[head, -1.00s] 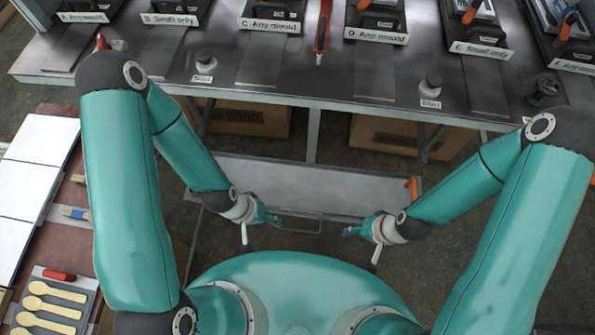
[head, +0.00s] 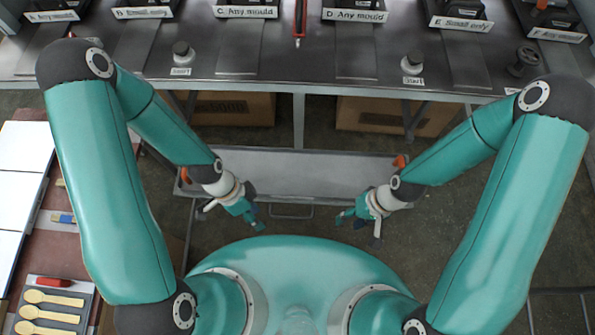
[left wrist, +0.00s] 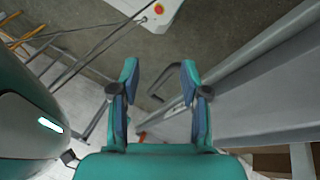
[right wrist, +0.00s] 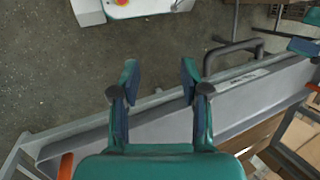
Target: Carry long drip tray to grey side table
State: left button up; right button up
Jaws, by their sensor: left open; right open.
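The long drip tray (head: 300,172) is a shallow grey metal trough in front of the dark bench, with an orange piece at each end. It also shows in the left wrist view (left wrist: 260,100) and, with a small label, in the right wrist view (right wrist: 240,95). My left gripper (head: 256,222) is open and empty, near the tray's left part on my side. My right gripper (head: 345,220) is open and empty, near its right part. Both appear apart from the tray. In the wrist views, the left fingers (left wrist: 160,95) and right fingers (right wrist: 158,85) hold nothing. I cannot identify the grey side table with certainty.
The long dark bench (head: 300,70) carries labelled stations and has cardboard boxes (head: 225,108) below. A dark loop handle (head: 291,212) projects on my side of the tray. At left, a brown table (head: 75,240) holds white panels and wooden spoons (head: 50,316). Floor shows between.

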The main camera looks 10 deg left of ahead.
pick_arm(q)
jog(key=w+a+r+m+t+y, duration=0.1)
jog(key=w+a+r+m+y, duration=0.2)
jog(key=w+a+r+m, duration=0.4)
jog(key=w+a+r+m+t+y, duration=0.1)
jog(key=w+a+r+m+y, duration=0.2)
jog(key=w+a+r+m, duration=0.4)
jog(key=a+r+m, duration=0.3)
jog(key=a+m, duration=0.1)
jog(key=m, duration=0.4)
jog(key=shift+w+r+m+y, duration=0.15)
jog(key=shift+r+m+y, duration=0.15)
jog(key=shift+r+m, duration=0.1)
pick_arm(e)
jog(key=w+d+r+h, duration=0.1)
jog(key=w+d+r, duration=0.5)
jog(key=d+r, duration=0.2)
jog(key=w+d+r+n+t+h, duration=0.1)
jog(key=w+d+r, duration=0.6)
jog(key=d+r, duration=0.2)
jog(key=shift+r+t, duration=0.3)
jog(key=shift+r, duration=0.2)
pick_arm(q)
jog(key=shift+a+f, duration=0.1)
pick_arm(e)
jog(key=shift+a+f, duration=0.1)
